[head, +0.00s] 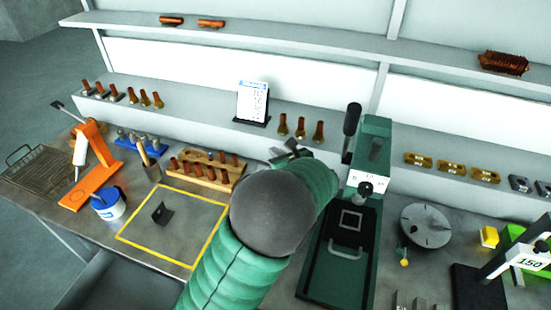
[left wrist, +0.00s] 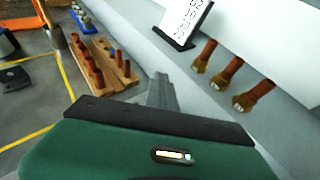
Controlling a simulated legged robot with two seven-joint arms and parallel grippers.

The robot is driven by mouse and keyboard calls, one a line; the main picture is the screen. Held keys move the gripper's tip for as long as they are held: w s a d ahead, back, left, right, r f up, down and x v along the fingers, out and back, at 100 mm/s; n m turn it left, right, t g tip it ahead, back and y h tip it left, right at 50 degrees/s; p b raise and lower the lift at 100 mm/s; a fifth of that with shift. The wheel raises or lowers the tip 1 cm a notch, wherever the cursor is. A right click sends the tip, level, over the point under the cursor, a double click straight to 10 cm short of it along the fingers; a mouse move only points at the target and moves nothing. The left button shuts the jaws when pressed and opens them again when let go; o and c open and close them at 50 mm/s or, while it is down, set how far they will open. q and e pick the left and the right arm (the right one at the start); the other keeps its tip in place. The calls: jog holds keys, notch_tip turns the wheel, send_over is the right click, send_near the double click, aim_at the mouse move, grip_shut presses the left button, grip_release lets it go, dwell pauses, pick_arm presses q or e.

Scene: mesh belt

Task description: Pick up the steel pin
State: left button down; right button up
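Several small grey metal pieces stand in a blue holder (head: 138,141) at the left of the bench, and I cannot tell whether one of them is the steel pin. The holder also shows at the top left of the left wrist view (left wrist: 84,22). My left gripper (head: 288,150) is past the dark ball joint of my green arm, right of the wooden rack. In the left wrist view its grey fingers (left wrist: 162,92) point toward the back shelf, seen nearly edge-on, with no object visible in them. My right gripper is not in view.
A wooden rack (head: 238,176) of copper pins stands left of my gripper. Copper-topped pieces (head: 300,130) and a sign (head: 252,102) stand on the shelf behind. A green press (head: 373,150) is close at right. A yellow-taped square (head: 190,238) holds one dark bracket.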

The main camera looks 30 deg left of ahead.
pick_arm(q)
jog(key=shift+c, duration=2.2)
grip_release()
